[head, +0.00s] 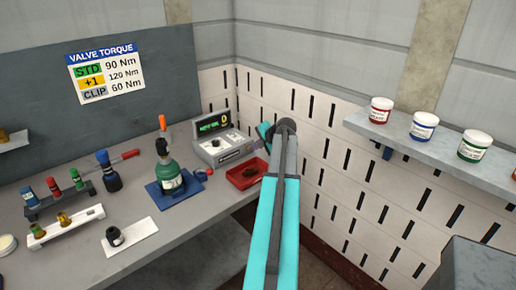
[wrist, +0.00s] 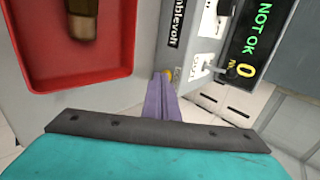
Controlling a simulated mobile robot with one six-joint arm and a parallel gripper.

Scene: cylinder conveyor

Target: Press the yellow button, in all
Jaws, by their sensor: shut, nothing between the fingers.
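A grey tester box (head: 222,148) stands at the back right corner of the bench. Its dark display (wrist: 262,30) reads "NOT OK" and "0" in the wrist view. A small yellow spot, which looks like the yellow button (wrist: 169,74), shows on the box right at the tips of my gripper. My gripper (wrist: 162,80) has purple fingers that are shut and empty, pointing at the box. I cannot tell whether the tips touch the button.
A red tray (head: 241,182) lies close beside the box; in the wrist view a brass-ended part (wrist: 83,25) is in it. A green bottle (head: 168,170) stands on a blue base left of it. A shelf (head: 440,155) with several jars is at right.

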